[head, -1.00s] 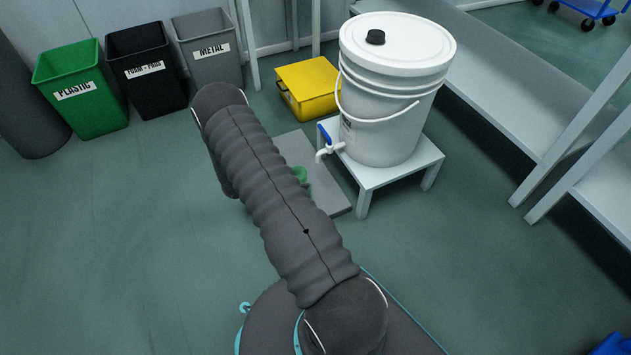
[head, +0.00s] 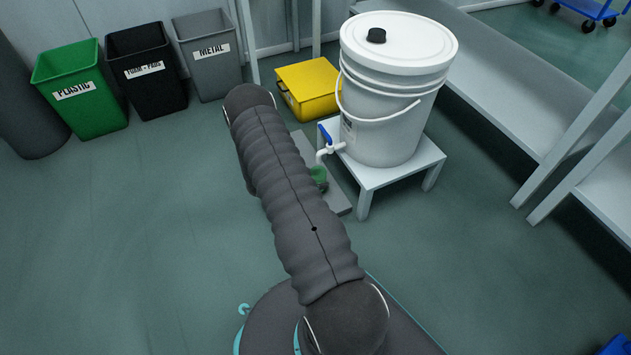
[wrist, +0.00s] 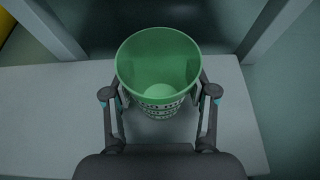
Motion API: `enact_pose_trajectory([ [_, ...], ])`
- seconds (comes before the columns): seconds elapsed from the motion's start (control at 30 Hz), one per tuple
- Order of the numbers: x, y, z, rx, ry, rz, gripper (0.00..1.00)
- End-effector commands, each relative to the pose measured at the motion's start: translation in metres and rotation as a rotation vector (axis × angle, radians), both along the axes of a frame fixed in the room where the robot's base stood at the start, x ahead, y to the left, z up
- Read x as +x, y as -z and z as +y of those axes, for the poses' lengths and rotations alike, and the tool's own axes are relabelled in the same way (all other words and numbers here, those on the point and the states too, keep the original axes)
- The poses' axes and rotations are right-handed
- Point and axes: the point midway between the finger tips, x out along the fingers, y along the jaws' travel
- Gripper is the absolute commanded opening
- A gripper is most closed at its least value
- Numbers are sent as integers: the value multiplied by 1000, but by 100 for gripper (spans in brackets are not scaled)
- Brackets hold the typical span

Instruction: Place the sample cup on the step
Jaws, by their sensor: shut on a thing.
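The sample cup is a green open cup (wrist: 158,65) with a patterned band near its base. It appears empty in the wrist view. My gripper (wrist: 160,103) is shut on it, one finger on each side. The cup is upright over a flat grey step (wrist: 42,110); I cannot tell whether its base touches. In the head view a small part of the green cup (head: 318,175) shows beside my arm, over the grey step (head: 338,200). My arm hides the gripper there.
A white bucket (head: 385,125) with a blue-handled tap (head: 325,137) stands on a white stand (head: 395,172) right of the step. A yellow box (head: 308,88) is behind. Green (head: 85,95), black (head: 147,75) and grey bins (head: 206,60) stand at back left. The left floor is clear.

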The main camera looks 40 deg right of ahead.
Motion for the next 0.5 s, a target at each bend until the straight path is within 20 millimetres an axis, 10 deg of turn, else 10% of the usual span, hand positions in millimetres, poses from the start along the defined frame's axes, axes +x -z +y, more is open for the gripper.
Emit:
enact_pose_trajectory([
  [0.2, 0, 3, 0, 0, 1, 1, 39],
  [0.3, 0, 3, 0, 0, 1, 0, 80],
  [0.5, 0, 3, 0, 0, 0, 0, 82],
])
